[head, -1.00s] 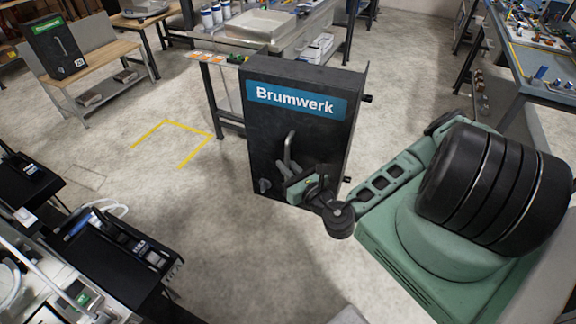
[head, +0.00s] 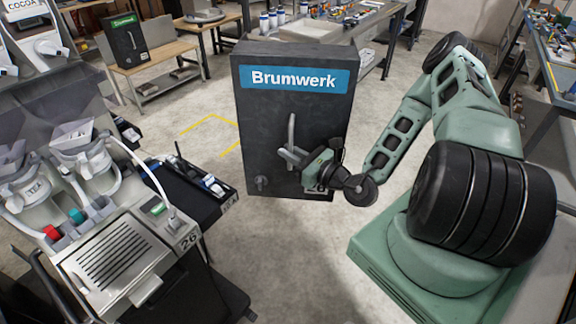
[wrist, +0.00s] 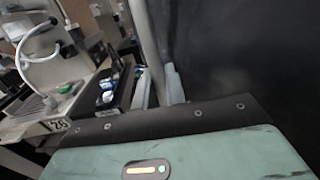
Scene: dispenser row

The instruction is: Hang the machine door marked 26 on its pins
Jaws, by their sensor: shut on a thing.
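The door (head: 265,125) is a large black panel with a blue Brumwerk plate, held upright in front of me in the head view. A label reading 26 (head: 317,189) shows partly at its lower right, behind my gripper. My gripper (head: 291,157) is shut on the door's grey bar handle (head: 291,130); the handle also rises close up in the wrist view (wrist: 146,40). The open machine marked 26 (head: 120,262) stands at the left, apart from the door. It also shows in the wrist view (wrist: 40,112). I cannot make out its pins.
A black tray-like part (head: 195,190) with small items juts from the machine toward the door. Another black door with a green plate (head: 124,40) rests on a bench (head: 160,60) at the back left. A workbench (head: 345,30) stands behind the door. Yellow-marked floor (head: 205,125) is clear.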

